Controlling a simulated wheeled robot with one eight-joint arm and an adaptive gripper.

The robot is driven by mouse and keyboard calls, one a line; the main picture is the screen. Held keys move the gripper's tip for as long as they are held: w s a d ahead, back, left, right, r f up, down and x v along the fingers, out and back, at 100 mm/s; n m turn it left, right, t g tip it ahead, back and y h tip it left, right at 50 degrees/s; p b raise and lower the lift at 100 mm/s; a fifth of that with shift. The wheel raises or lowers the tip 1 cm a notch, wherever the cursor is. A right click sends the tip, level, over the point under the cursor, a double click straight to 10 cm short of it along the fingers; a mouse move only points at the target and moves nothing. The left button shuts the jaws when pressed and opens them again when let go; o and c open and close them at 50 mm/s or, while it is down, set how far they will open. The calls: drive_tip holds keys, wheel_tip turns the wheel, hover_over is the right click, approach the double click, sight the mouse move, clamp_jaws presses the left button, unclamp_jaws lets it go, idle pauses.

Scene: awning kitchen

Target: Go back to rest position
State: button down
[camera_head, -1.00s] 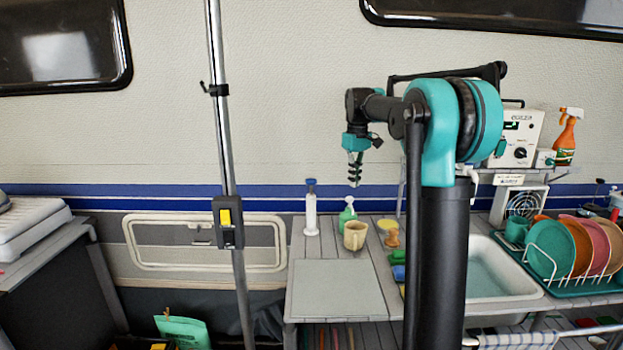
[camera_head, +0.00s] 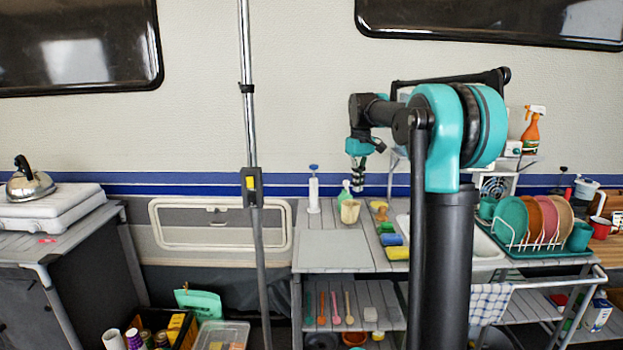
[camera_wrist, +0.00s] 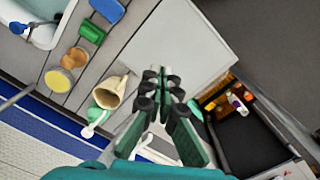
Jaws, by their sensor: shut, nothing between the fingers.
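My gripper (camera_head: 358,178) hangs from my folded arm, pointing down above the back of the grey kitchen counter (camera_head: 335,250). In the wrist view my gripper (camera_wrist: 160,77) is shut with nothing between its fingertips. The counter lies below it, its pale board (camera_wrist: 185,45) in sight. A beige mug (camera_head: 349,211) stands on the counter below my gripper; in the wrist view the mug (camera_wrist: 108,94) lies left of the fingers, apart from them.
A green bottle (camera_head: 345,188), a white pump bottle (camera_head: 314,195) and sponges (camera_head: 391,239) stand near the mug. A dish rack (camera_head: 535,252) is at right. A kettle (camera_head: 31,186) sits on the left stove. A metal pole (camera_head: 251,130) rises in front. Open wall space lies above the counter.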

drive_tip(key=s+d+f+m+t, duration=0.2)
drive_tip(key=s+f+m, duration=0.1)
drive_tip(key=s+f, duration=1)
drive_tip(key=s+d+f+m+t, duration=0.2)
drive_tip(key=s+f, duration=1.1)
drive_tip(key=s, duration=0.8)
drive_tip(key=shift+s+f+m, duration=0.15)
drive_tip(key=shift+s+m, duration=0.15)
drive_tip(key=shift+m, duration=0.2)
